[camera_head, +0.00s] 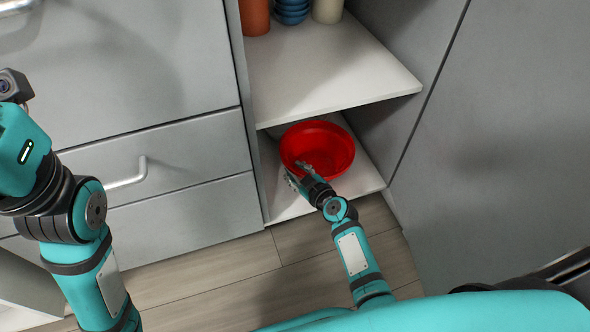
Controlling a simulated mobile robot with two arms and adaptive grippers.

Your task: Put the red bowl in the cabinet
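The red bowl (325,142) is in the lower open compartment of the cabinet (358,178), above or on its white bottom board; whether it rests there I cannot tell. Its open side faces up toward me. My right gripper (297,174) is at the bowl's near left rim, with one finger over the inside and the other outside. The rim lies between the fingers, but whether they press on it is too small to tell. My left arm shows at the left edge, and its gripper is out of view.
The white shelf (325,75) above the bowl holds an orange container (255,15), stacked blue bowls (291,10) and a cream container (327,9). Grey drawers with a handle (128,174) stand to the left. A grey panel stands to the right. The wooden floor in front is clear.

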